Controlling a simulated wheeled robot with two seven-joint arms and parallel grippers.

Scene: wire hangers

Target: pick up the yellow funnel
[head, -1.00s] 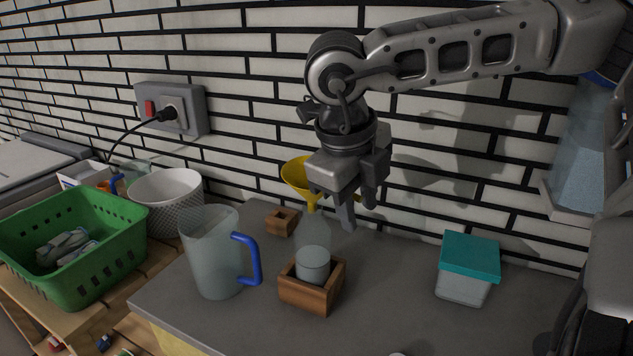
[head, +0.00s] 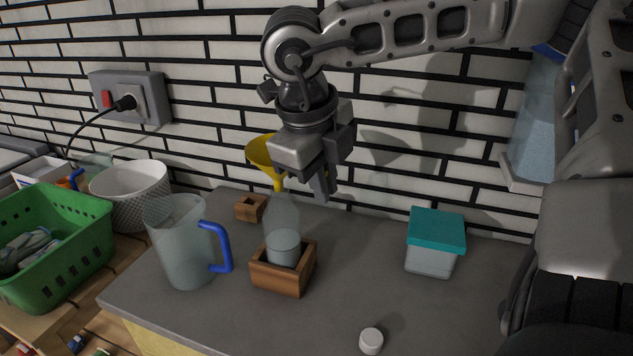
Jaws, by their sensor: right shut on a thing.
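The yellow funnel (head: 264,155) stands with its wide cone up and its spout at the mouth of a clear bottle (head: 281,217). My right gripper (head: 318,190) reaches down from above at the funnel's right side and is shut on the funnel, though the grip itself is mostly hidden behind the gripper body. The gripper covers the right part of the cone. My left gripper is not in the view.
A clear jug (head: 180,245) with a blue handle stands left of the bottle. A small wooden block (head: 250,208) is behind. A teal-lidded container (head: 435,241) and a white cap (head: 371,340) are at right. A green basket (head: 62,262) and white basket (head: 128,192) stand left.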

